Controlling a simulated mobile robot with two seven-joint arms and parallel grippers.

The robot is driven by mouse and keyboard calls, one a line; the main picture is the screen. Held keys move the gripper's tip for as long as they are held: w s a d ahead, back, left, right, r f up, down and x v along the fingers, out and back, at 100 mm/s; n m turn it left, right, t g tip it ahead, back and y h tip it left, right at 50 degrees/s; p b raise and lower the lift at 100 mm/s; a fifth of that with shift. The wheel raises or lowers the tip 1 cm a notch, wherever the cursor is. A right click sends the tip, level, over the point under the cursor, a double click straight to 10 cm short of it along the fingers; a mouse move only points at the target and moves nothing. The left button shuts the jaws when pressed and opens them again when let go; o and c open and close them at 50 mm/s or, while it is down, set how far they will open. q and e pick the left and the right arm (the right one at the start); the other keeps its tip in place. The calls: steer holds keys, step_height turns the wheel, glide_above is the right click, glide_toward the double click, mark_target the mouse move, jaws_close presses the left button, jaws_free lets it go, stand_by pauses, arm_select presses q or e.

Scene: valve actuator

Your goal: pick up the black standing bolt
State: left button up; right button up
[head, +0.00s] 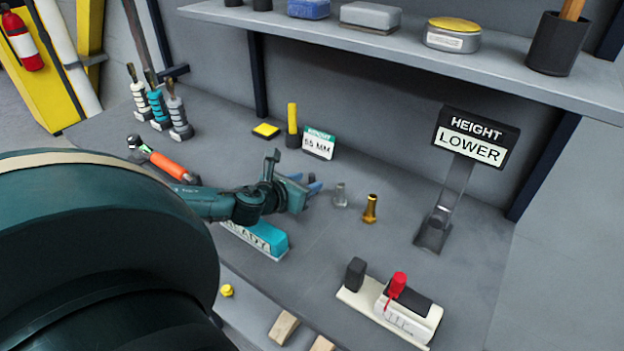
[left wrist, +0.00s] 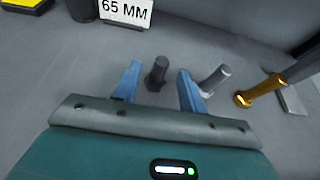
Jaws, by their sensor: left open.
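The black bolt (left wrist: 157,74) stands upright on the grey bench in the left wrist view, between and slightly beyond the two blue fingertips of my left gripper (left wrist: 159,70). The gripper is open, with a gap visible on either side of the bolt. In the head view my left gripper (head: 314,187) is low over the bench, and I cannot make out the black bolt behind it. A silver bolt (head: 340,195) and a gold bolt (head: 370,209) stand to its right; the silver one (left wrist: 215,80) is close beside the right finger. My right gripper is not in view.
A 65 MM sign (head: 318,143) and a yellow-topped black post (head: 292,125) stand behind. A teal READY block (head: 258,237) lies in front of the gripper. A HEIGHT LOWER sign (head: 474,138) stands right. A red-switch box (head: 408,310) is nearer; a shelf (head: 400,48) overhangs the back.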

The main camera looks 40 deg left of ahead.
mark_target(310, 181)
arm_select(q)
steer(key=shift+x, duration=2.75)
steer(key=shift+c, duration=0.3)
jaws_close()
